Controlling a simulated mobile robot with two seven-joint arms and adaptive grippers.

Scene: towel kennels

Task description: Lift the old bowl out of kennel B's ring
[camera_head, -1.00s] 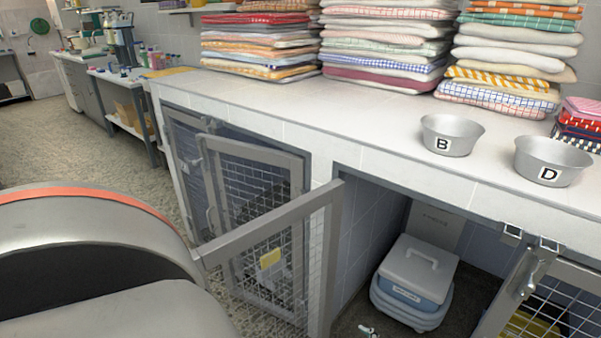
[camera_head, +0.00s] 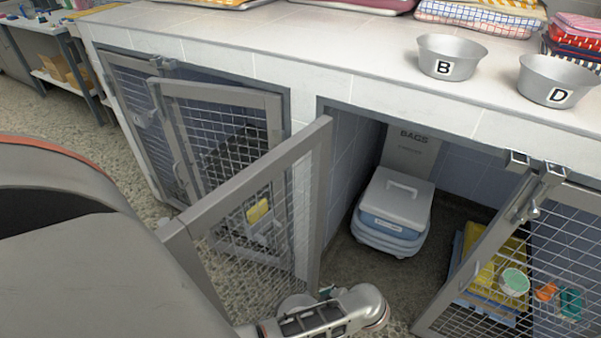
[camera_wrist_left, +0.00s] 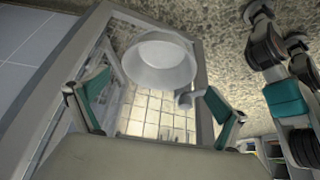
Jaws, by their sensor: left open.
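A pale grey bowl (camera_wrist_left: 160,62) shows in the left wrist view, in front of an open frame with a tiled or meshed area behind. A small pale fitting (camera_wrist_left: 188,98) is just below it; I cannot tell how the ring holds the bowl. My left gripper (camera_wrist_left: 155,112) is open, its teal-padded fingers either side of the view, the bowl ahead and apart from them. Another teal-and-dark arm part (camera_wrist_left: 290,100), perhaps my right gripper, is at right; its jaws are unclear. A metal bowl marked B (camera_head: 449,57) stands on the counter.
A meshed kennel door (camera_head: 318,200) stands open into the aisle, and another door (camera_head: 275,128) is beside it. A bowl marked D (camera_head: 556,82) is on the counter (camera_head: 330,45). A lidded bin (camera_head: 396,205) is inside the open kennel. The right mesh door (camera_head: 545,190) is ajar.

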